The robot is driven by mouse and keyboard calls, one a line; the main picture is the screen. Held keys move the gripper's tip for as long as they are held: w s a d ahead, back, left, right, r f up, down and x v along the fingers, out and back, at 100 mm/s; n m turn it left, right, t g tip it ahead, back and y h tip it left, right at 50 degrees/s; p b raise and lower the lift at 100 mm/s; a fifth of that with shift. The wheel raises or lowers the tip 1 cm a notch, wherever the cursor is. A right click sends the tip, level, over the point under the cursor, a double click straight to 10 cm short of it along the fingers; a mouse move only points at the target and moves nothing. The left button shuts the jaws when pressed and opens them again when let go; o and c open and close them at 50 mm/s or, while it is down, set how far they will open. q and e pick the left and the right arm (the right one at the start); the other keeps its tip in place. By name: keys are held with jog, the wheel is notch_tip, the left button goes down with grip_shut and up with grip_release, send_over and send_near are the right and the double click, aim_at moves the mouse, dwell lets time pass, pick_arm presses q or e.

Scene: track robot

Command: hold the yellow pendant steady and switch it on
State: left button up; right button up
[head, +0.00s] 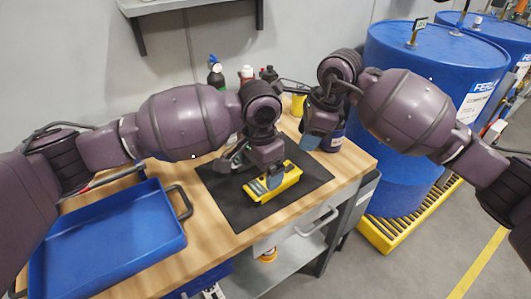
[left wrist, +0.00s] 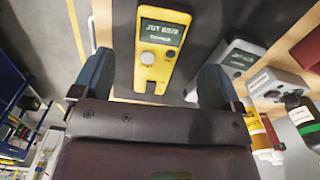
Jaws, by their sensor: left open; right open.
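The yellow pendant (head: 275,184) lies on a black mat (head: 228,206) on the workbench. In the left wrist view the yellow pendant (left wrist: 160,55) shows a dark green screen with pale characters, a grey knob and a smaller dark knob. My left gripper (head: 258,172) is open over the pendant. Its fingers, also in the left wrist view (left wrist: 155,85), stand on either side of the pendant with gaps, and hide part of it in the head view. My right gripper (head: 318,132) is beyond the pendant, to its right, apart from it; its fingers are partly hidden.
A blue tray (head: 108,222) lies at the bench's left. Blue drums (head: 405,172) stand right of the bench.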

aim_at(260, 186)
pick_arm(q)
jog(key=shift+f, duration=3.35)
